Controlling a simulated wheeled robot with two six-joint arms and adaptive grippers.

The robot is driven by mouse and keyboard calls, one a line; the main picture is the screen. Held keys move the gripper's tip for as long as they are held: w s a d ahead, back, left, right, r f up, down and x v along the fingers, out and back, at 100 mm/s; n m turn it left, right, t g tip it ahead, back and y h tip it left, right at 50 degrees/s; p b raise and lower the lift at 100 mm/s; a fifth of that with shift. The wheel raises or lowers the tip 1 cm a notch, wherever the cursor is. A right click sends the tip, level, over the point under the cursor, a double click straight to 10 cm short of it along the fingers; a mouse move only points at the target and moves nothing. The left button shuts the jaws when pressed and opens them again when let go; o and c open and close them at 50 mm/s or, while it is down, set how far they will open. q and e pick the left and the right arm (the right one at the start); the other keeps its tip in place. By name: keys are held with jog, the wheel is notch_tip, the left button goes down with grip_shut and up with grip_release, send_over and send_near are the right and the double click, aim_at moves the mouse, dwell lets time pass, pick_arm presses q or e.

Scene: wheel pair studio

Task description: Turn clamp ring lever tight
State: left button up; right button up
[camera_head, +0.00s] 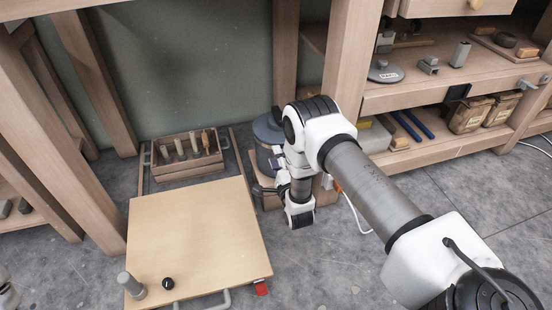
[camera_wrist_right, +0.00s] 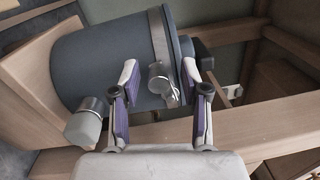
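In the right wrist view the drum (camera_wrist_right: 95,65) fills the upper middle. A metal clamp ring (camera_wrist_right: 157,35) runs around it near its rim. The ring's metal lever and latch (camera_wrist_right: 160,84) lie between the fingers of my right gripper (camera_wrist_right: 160,72). The fingers, with purple pads, are apart, with visible gaps on both sides of the lever. In the head view my right gripper (camera_head: 272,170) is beside the drum, largely hidden by its wrist. My left gripper is not clearly visible.
A wooden platform (camera_head: 195,235) with a grey cylinder (camera_head: 131,285) and black knob (camera_head: 168,284) lies in front. A wooden tool box (camera_head: 187,157) stands behind it. Shelves with paper bags (camera_head: 470,115) stand at right. Posts crowd the drum. Grey floor (camera_head: 325,265) is free at lower middle.

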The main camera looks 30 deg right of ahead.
jog(key=v, duration=0.7)
jog(key=shift+s, duration=0.25)
